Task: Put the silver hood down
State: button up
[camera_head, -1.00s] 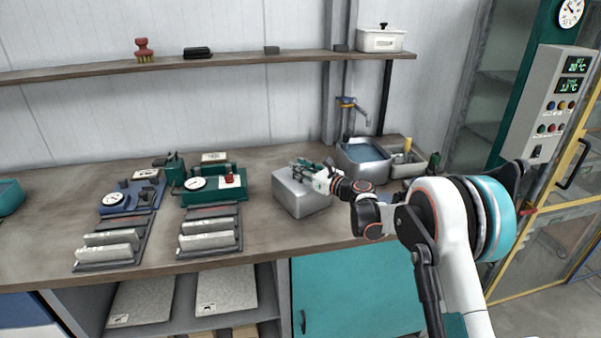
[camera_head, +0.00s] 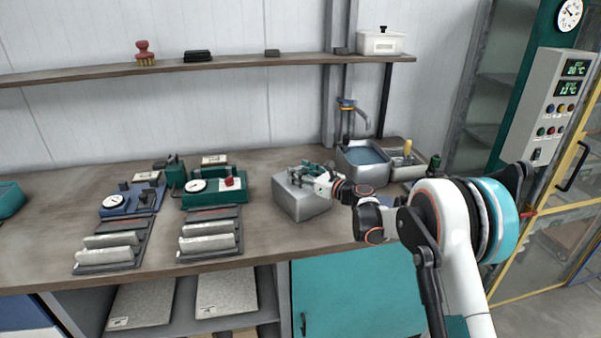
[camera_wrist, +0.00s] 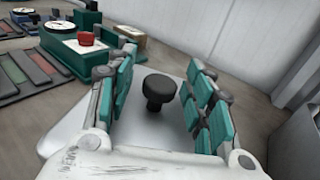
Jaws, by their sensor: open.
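The silver hood (camera_head: 303,206) is a box-shaped metal cover resting on the workbench, in the middle of the head view. Its top also shows in the wrist view (camera_wrist: 150,130), with a black knob (camera_wrist: 159,91) standing up from it. My gripper (camera_head: 296,173) is right above the hood's top. In the wrist view my gripper (camera_wrist: 160,95) is open, its teal finger pads on either side of the knob with a gap on both sides. The hood's underside and anything beneath it are hidden.
A green device with a dial (camera_head: 213,188) and a blue one (camera_head: 131,197) stand left of the hood. Racks with grey blocks (camera_head: 210,235) lie at the front left. A sink (camera_head: 362,158) is behind to the right. A shelf (camera_head: 200,62) runs above. Bare workbench (camera_head: 262,228) lies left of the hood.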

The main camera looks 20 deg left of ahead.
jog(key=p+v, duration=0.2)
jog(key=v, duration=0.9)
jog(key=shift+d, duration=0.2)
jog(key=shift+s, duration=0.15)
jog(key=s+d+r+n+h, duration=0.7)
jog(key=s+d+r+n, duration=0.65)
jog(key=d, duration=0.45)
jog(key=s+d+f+n+h, duration=0.1)
jog(key=s+d+n+h, duration=0.3)
jog(key=s+d, duration=0.6)
jog(key=s+d+f+n+h, duration=0.2)
jog(key=s+d+n+h, duration=0.2)
jog(key=s+d, duration=0.7)
jog(key=s+n, duration=0.1)
jog(key=s, duration=0.6)
jog(key=shift+d+f+h, duration=0.3)
jog(key=shift+h, duration=0.1)
